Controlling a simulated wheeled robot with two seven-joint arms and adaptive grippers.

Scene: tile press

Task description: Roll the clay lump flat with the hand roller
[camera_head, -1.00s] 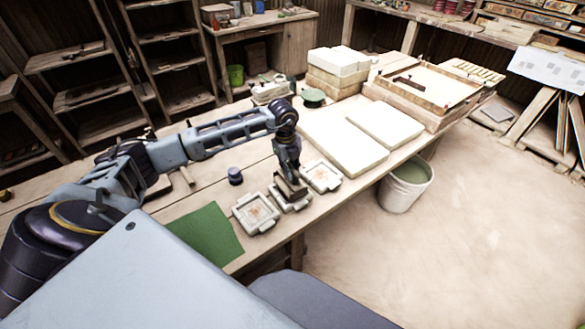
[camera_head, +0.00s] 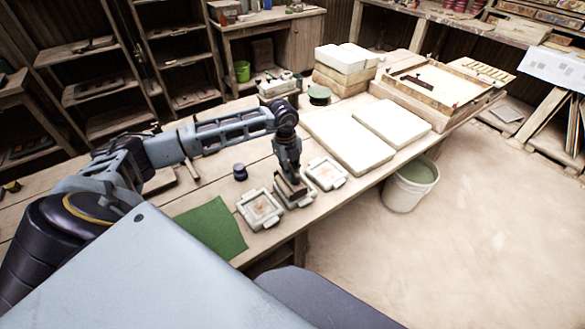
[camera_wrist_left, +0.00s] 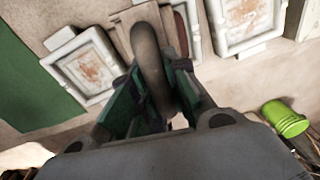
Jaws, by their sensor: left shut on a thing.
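My left gripper (camera_head: 290,172) is over the middle of three pale square moulds, pointing down. It is shut on a tool with a brown block-like base (camera_head: 293,187). In the left wrist view, a dark rounded handle (camera_wrist_left: 150,60) stands between the green-lined fingers (camera_wrist_left: 157,88). I cannot tell whether this tool is the hand roller, or whether its base touches the middle mould (camera_head: 298,205). The left mould (camera_head: 261,209) and right mould (camera_head: 326,173) show reddish-brown patches inside. I cannot make out a separate clay lump. My right gripper is not in view.
A green mat (camera_head: 210,230) lies left of the moulds, and a small dark round object (camera_head: 240,172) stands behind them. White slabs (camera_head: 350,142) lie beyond on the table (camera_head: 270,238). A white bucket (camera_head: 408,190) stands on the floor to the right.

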